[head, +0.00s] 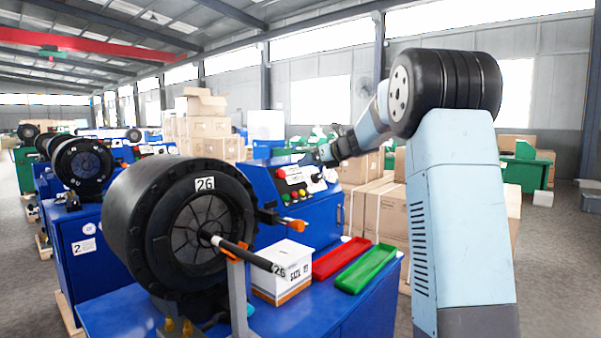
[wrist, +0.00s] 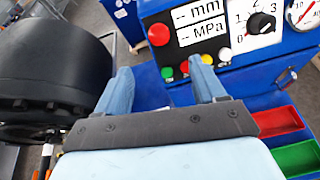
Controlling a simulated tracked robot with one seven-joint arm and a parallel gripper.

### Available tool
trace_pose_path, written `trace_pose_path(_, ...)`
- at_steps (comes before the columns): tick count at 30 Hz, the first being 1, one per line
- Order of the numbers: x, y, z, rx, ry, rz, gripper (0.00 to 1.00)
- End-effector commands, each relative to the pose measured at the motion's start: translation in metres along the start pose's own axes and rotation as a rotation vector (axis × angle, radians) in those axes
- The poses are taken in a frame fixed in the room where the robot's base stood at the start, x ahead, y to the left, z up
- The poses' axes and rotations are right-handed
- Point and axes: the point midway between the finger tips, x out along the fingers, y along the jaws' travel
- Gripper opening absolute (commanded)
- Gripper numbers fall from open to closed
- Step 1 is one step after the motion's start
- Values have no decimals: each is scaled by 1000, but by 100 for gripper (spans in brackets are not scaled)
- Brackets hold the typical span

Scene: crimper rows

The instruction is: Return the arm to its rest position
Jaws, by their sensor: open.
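My gripper (wrist: 161,66) is open in the wrist view, its two blue fingers apart with nothing between them. In the head view my gripper (head: 312,158) is small and extends left from my raised arm, in front of the blue control cabinet (head: 262,188). The panel's red button (wrist: 159,34), several smaller coloured buttons, a knob (wrist: 261,24) and a gauge (wrist: 303,14) lie beyond the fingers. I cannot tell the exact gap to the panel; no contact is visible.
The black crimper head (head: 140,225) marked 26 stands left of the gripper. A white box (head: 283,268), a red tray (head: 340,258) and a green tray (head: 366,268) sit on the blue bench. Cardboard boxes (head: 380,215) stand behind; open floor lies at far right.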

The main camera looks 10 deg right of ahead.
Motion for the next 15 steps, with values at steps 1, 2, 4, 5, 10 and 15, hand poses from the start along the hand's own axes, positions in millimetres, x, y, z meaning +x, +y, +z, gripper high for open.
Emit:
trace_pose_path(1, -2, 5, 0, -20, 6, 2, 70)
trace_pose_path(2, -5, 9, 0, -40, 11, 4, 70)
trace_pose_path(4, -12, 23, -3, -112, 34, 10, 70)
trace_pose_path(5, -17, 31, -4, -152, 46, 14, 70)
trace_pose_path(10, -50, 85, -23, -458, 140, 52, 70)
trace_pose_path(15, -87, 135, -51, -782, 234, 109, 70)
